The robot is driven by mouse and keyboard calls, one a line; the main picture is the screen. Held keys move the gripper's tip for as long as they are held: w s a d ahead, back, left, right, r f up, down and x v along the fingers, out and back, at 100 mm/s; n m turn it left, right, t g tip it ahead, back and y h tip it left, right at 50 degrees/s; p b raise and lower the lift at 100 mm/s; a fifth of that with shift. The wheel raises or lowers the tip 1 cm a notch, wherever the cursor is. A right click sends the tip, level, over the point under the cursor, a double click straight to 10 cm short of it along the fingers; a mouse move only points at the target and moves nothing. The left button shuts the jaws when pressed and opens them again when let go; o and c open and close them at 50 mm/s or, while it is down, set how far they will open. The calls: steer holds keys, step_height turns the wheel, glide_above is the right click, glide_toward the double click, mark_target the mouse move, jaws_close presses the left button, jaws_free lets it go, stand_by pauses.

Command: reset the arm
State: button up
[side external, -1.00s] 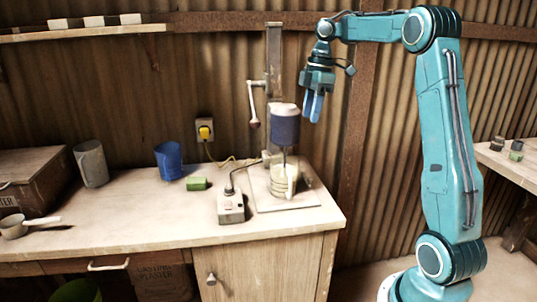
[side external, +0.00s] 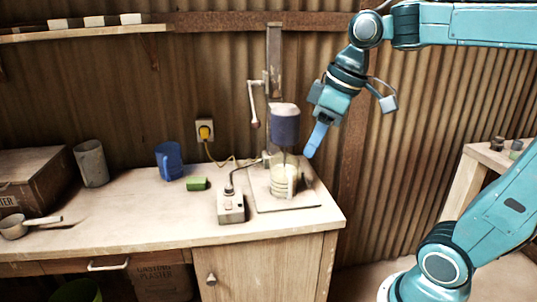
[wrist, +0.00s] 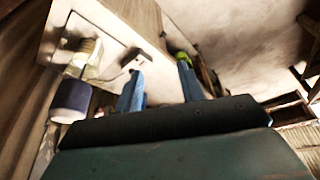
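My teal arm reaches in from the right in the side view. My gripper (side external: 316,140) has blue fingers and hangs tilted down to the left, in the air just right of the press's dark blue cylinder (side external: 286,129). In the wrist view the two fingers of my gripper (wrist: 160,69) stand apart with nothing held between them. The press has an upright post (side external: 274,60) and a side crank (side external: 254,105). A cream cup-like part (side external: 282,181) stands below the cylinder on a flat base plate. In the side view I cannot tell whether the fingers touch the press.
On the bench (side external: 130,215) are a switch box (side external: 231,206) with a cable, a green block (side external: 196,184), a blue mug (side external: 169,161), a grey cup (side external: 91,163), a scoop (side external: 16,227) and a wooden box (side external: 35,178). Another table stands at right. The bench's front is mostly clear.

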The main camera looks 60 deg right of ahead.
steer(key=s+a+f+m+t+h, duration=0.1)
steer(key=s+f+m, duration=0.2)
steer(key=s+f, duration=0.2)
steer(key=shift+s+f+t, duration=0.3)
steer(key=shift+s+t, duration=0.1)
steer(key=shift+s, duration=1.45)
steer(key=shift+a, duration=0.1)
